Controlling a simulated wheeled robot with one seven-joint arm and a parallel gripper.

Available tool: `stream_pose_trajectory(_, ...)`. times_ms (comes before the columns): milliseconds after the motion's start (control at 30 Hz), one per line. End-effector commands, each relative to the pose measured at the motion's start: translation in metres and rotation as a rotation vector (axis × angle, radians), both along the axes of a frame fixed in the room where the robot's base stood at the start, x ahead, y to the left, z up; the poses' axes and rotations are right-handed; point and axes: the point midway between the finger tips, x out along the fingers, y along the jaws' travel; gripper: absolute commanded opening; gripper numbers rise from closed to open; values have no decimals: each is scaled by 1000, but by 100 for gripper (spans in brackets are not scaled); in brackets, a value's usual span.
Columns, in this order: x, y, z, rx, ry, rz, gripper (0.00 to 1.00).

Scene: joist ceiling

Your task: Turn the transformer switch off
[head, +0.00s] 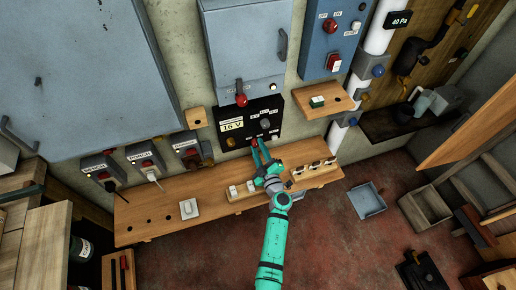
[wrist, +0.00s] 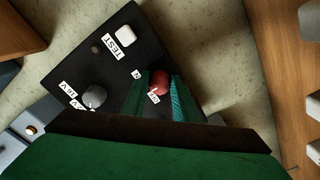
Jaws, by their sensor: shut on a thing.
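The transformer (head: 240,109) is a black wall panel with a display reading 16 V, below a grey cabinet in the head view. In the wrist view its face (wrist: 75,62) shows a white TEST button (wrist: 126,35), a grey knob (wrist: 93,96) and a red switch (wrist: 159,79). My gripper (head: 256,147) reaches the panel's lower edge from below. In the wrist view my gripper (wrist: 162,85) has one finger on each side of the red switch and is shut on it. Small labels sit beside the switch; its exact setting is hard to read.
A wooden shelf (head: 150,212) with plugs and small blocks runs below the panel. A small wooden ledge (head: 335,104) holds a green and white block to the right. A blue switch box (head: 325,60) and white pipe (head: 378,40) stand beyond it.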

Motion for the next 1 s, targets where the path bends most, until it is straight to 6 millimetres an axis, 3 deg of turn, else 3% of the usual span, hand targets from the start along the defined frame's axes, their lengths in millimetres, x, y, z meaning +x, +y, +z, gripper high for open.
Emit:
stream_pose_trajectory(600,0,-1,2,-514,-167,1,4)
stream_pose_trajectory(1000,0,-1,3,-677,-219,2,4)
